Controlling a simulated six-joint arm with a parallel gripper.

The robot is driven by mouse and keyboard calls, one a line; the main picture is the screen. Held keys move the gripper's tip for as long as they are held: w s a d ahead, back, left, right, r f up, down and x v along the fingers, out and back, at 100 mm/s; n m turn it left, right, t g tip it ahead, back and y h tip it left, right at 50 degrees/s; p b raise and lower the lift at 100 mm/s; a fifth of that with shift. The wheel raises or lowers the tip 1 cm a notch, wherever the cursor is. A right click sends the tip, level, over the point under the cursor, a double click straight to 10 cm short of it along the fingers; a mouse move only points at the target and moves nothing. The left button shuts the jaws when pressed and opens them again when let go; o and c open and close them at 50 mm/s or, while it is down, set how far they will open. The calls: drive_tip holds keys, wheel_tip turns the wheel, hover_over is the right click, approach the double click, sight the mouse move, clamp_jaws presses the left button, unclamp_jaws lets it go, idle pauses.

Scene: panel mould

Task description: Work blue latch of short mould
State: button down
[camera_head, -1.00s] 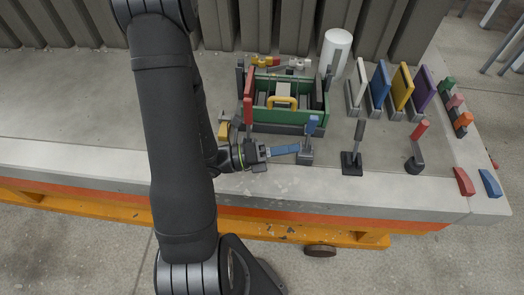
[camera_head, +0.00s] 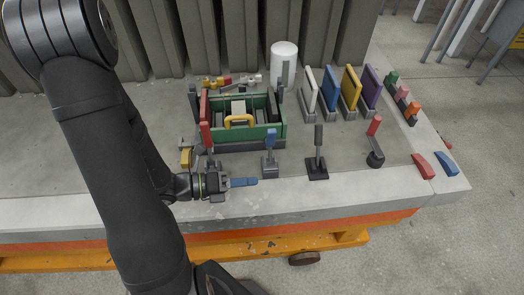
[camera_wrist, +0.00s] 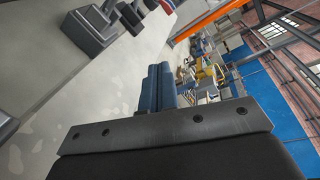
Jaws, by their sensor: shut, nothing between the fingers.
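The blue latch (camera_head: 270,141) is a short blue-topped lever standing upright on a grey base, in front of a green box-like frame (camera_head: 240,135) with a yellow handle. I cannot tell from the views whether this frame is the short mould. My gripper (camera_head: 254,182) lies low and level near the slab's front edge. Its blue fingers are shut together and hold nothing. The tips point right, a little in front and to the left of the latch's base, apart from it. The wrist view shows the closed fingers (camera_wrist: 158,88); the blue latch cannot be made out there.
A red lever (camera_head: 206,136) stands left of the blue latch, a black lever (camera_head: 318,142) to its right, and a red-topped crank (camera_head: 375,128) farther right. Upright coloured panels (camera_head: 330,88) and a white cylinder (camera_head: 284,64) stand behind. The slab's front strip is clear right of the fingers.

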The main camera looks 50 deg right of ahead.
drive_tip(key=s+d+f+t+y, duration=0.2)
drive_tip(key=s+f+y, duration=0.1)
drive_tip(key=s+d+f+m+t+y, duration=0.1)
drive_tip(key=s+f+t+y, duration=0.1)
drive_tip(key=shift+s+d+f, duration=0.2)
drive_tip(key=shift+d, duration=0.15)
drive_tip(key=shift+s+d+f+t+y, duration=0.1)
drive_tip(key=shift+s+d+t+y, duration=0.2)
drive_tip(key=shift+t, duration=0.3)
drive_tip(key=shift+s+d+f+t+y, duration=0.1)
drive_tip(key=shift+s+t+y, duration=0.1)
drive_tip(key=shift+t+y, duration=0.3)
drive_tip(key=shift+s+d+r+t, duration=0.1)
drive_tip(key=shift+s+r+t, duration=0.1)
drive_tip(key=shift+t, duration=0.35)
drive_tip(key=shift+s+d+r+t, duration=0.1)
drive_tip(key=shift+r+t, duration=0.05)
drive_tip(key=shift+t, duration=0.4)
drive_tip(key=shift+s+d+r+t, duration=0.1)
drive_tip(key=shift+s+r+t, duration=0.05)
drive_tip(key=shift+r+t, duration=0.2)
drive_tip(key=s+a+r+n+t+h, duration=0.1)
drive_tip(key=s+a+r+n+t, duration=0.15)
drive_tip(key=r+t, duration=0.4)
drive_tip(key=s+a+r+n+t+h, duration=0.1)
drive_tip(key=a+r+n+t+h, duration=0.15)
drive_tip(key=r, duration=0.65)
approach(271, 141)
drive_tip(key=shift+y, duration=0.35)
drive_tip(key=shift+x, duration=3)
